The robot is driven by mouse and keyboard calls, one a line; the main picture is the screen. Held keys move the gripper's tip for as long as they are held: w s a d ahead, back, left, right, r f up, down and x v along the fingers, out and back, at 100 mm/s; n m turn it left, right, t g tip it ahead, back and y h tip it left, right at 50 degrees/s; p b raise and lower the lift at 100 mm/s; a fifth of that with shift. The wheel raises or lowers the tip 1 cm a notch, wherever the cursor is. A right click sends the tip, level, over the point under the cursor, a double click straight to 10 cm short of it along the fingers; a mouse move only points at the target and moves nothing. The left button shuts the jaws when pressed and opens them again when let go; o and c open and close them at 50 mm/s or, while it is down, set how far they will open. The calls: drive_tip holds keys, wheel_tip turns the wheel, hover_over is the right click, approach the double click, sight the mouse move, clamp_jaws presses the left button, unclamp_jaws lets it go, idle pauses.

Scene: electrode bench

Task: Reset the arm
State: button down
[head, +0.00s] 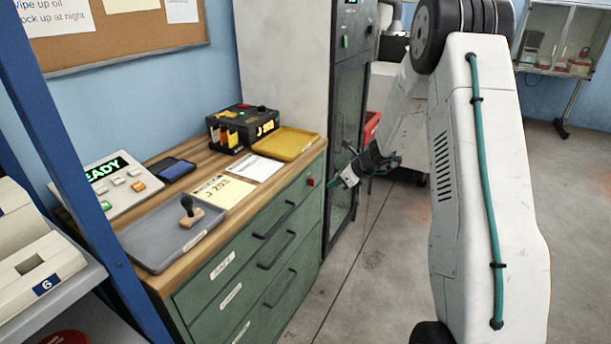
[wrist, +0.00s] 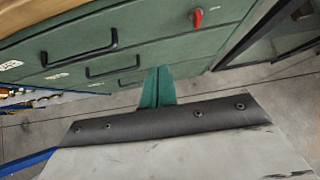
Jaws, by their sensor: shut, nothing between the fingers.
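My gripper (head: 340,183) is in the head view, to the right of the green drawer cabinet (head: 255,262) and in front of the dark cabinet door. It is shut and empty, with its teal fingertips together. In the wrist view my gripper (wrist: 158,88) also shows its teal fingers closed, pointing toward the lower part of the drawer cabinet (wrist: 140,25). My arm reaches down from the upper right of the head view, bent at its black joint. The fingers appear apart from the cabinet front.
On the bench top are a grey tray (head: 150,245) with a stamp (head: 190,211), a READY panel (head: 120,186), a black device (head: 243,125) and a yellow tray (head: 286,142). A tall cabinet (head: 345,120) stands beside the bench. The floor (head: 375,285) in front is clear.

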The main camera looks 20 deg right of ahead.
drive_tip(key=s+a+r+n+g, duration=0.2)
drive_tip(key=s+a+r+n, duration=0.25)
drive_tip(key=s+n, duration=0.2)
drive_tip(key=s+a+r+n+g+y, duration=0.1)
drive_tip(key=s+a+r+n+g, duration=0.2)
drive_tip(key=s+a+n, duration=0.35)
drive_tip(key=s+a+r+n+g, duration=0.2)
drive_tip(key=s+a+r+n, duration=0.15)
drive_tip(key=s, duration=0.45)
drive_tip(key=s+a+r+n+h, duration=0.1)
drive_tip(key=s+r+n+h, duration=0.1)
drive_tip(key=s+r+n, duration=0.2)
drive_tip(key=s+a+r+n+h, duration=0.1)
drive_tip(key=s+r+n, duration=0.3)
drive_tip(key=s, duration=0.6)
drive_tip(key=s+a+r+n+t+h, duration=0.1)
drive_tip(key=s+r+n+h, duration=0.2)
drive_tip(key=s, duration=0.5)
drive_tip(key=shift+a+r+n, duration=0.2)
drive_tip(key=shift+r+n, duration=0.45)
drive_tip(key=shift+r, duration=0.2)
